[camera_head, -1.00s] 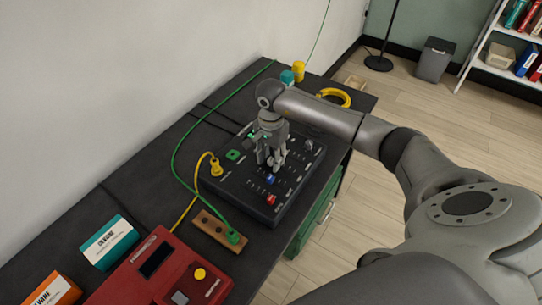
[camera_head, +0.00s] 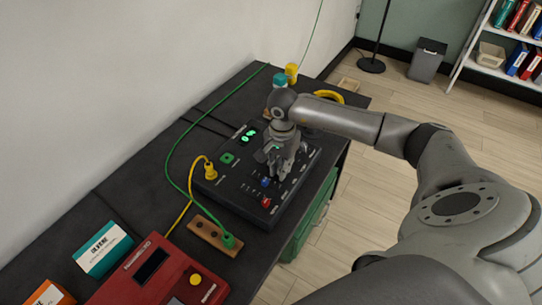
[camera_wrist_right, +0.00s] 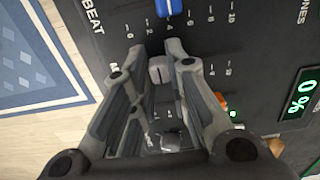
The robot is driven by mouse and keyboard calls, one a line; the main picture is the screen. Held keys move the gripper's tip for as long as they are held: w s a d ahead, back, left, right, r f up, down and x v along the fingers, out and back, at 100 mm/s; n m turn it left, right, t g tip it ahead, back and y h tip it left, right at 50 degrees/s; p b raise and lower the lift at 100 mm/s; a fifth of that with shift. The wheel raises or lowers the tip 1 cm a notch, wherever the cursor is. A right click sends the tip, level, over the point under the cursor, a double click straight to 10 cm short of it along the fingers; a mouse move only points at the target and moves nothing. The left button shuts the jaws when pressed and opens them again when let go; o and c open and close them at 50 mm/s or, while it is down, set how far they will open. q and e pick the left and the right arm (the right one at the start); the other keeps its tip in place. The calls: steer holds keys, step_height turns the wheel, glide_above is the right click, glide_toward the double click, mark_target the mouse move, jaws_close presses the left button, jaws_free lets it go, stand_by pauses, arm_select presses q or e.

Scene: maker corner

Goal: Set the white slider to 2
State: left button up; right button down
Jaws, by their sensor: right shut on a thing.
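The black control panel (camera_head: 228,188) lies on the dark bench. My right gripper (camera_head: 281,174) points down at it, past the blue slider (camera_head: 265,182) and the red slider (camera_head: 266,202). In the right wrist view my right gripper (camera_wrist_right: 163,58) is shut on the pale white-grey slider cap (camera_wrist_right: 160,70), one finger on each side. The fingers hide much of its scale, so its exact mark cannot be read. The blue slider (camera_wrist_right: 168,7) shows just beyond the fingertips. In the head view the gripper hides the white slider. My left gripper is not in view.
A green-lit display (camera_wrist_right: 303,95) reads 0 %. A red device (camera_head: 160,275) stands in front. A yellow coil (camera_head: 328,96) lies behind the arm.

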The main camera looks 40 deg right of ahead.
steer(key=shift+s+d, duration=0.1)
steer(key=shift+s, duration=0.05)
steer(key=c, duration=1.4)
jaws_free()
steer(key=shift+r, duration=0.1)
step_height(320, 180, up, 12)
steer(key=shift+f, duration=0.1)
